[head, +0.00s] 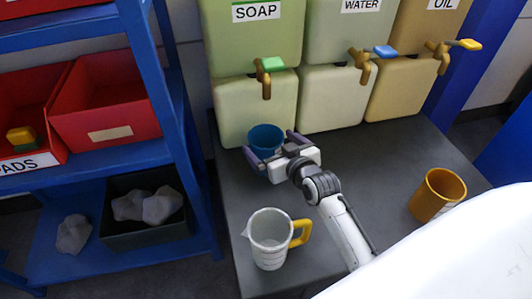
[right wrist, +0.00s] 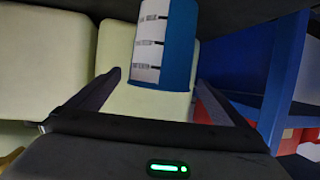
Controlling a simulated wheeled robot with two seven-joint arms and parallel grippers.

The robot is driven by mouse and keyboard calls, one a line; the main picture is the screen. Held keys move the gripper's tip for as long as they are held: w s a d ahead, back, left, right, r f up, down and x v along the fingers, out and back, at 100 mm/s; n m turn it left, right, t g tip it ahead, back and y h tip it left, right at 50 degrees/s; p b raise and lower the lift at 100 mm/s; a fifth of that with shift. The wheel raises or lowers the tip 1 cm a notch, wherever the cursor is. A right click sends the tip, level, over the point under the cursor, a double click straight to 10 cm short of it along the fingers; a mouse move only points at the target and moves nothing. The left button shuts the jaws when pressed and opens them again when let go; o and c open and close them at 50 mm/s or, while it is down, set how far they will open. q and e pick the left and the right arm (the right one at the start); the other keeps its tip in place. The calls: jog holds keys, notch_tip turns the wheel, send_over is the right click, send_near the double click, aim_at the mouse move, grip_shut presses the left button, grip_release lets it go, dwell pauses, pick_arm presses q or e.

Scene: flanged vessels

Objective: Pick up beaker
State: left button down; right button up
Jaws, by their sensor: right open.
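A blue beaker (head: 266,136) stands at the back of the grey table, below the soap tap. In the right wrist view the beaker (right wrist: 179,45) shows a white label with dark markings. My right gripper (head: 270,144) is open at the beaker, with one finger towards each side of it. In the right wrist view the beaker is ahead, between the finger lines and towards the right finger; I cannot tell whether either finger touches it. The gripper partly hides the beaker's lower part in the head view. My left gripper is not in view.
A clear jug with a yellow handle (head: 269,241) stands at the table's front left. An orange mug (head: 437,194) stands at the right. Tanks with taps (head: 265,78) line the back. A blue shelf (head: 180,110) with red bins is at the left.

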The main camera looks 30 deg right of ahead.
jog(key=x, duration=0.3)
jog(key=shift+w+f+b, duration=0.15)
jog(key=shift+f+b, duration=0.05)
jog(key=shift+b, duration=0.15)
jog(key=shift+c, duration=0.3)
